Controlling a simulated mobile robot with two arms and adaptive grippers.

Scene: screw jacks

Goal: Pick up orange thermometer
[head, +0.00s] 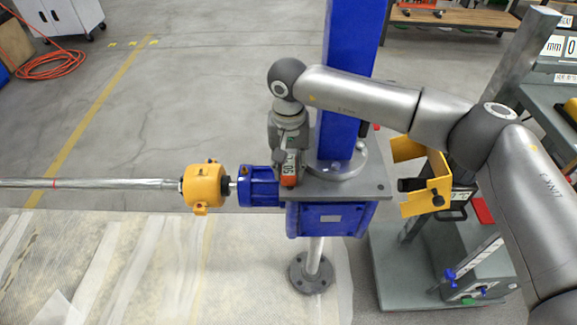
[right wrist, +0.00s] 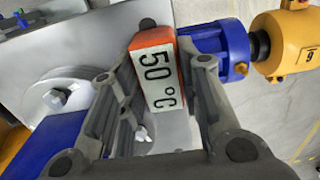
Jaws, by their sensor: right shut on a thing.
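The orange thermometer (right wrist: 158,75) has a white face reading "50 °C". In the right wrist view it sits between the two fingers of my right gripper (right wrist: 155,100), which are shut on it. In the head view the thermometer (head: 290,170) shows as a small orange and white block below my right gripper (head: 288,160), above the grey top plate of the screw jack. I cannot tell whether it still touches the plate. My left gripper is not in view.
The grey plate (head: 365,188) tops a blue gearbox (head: 330,218), with a tall blue column (head: 350,75) behind. A blue coupling (head: 258,187) and yellow housing (head: 204,186) lie left on the shaft (head: 90,184). A yellow bracket (head: 425,190) stands at right.

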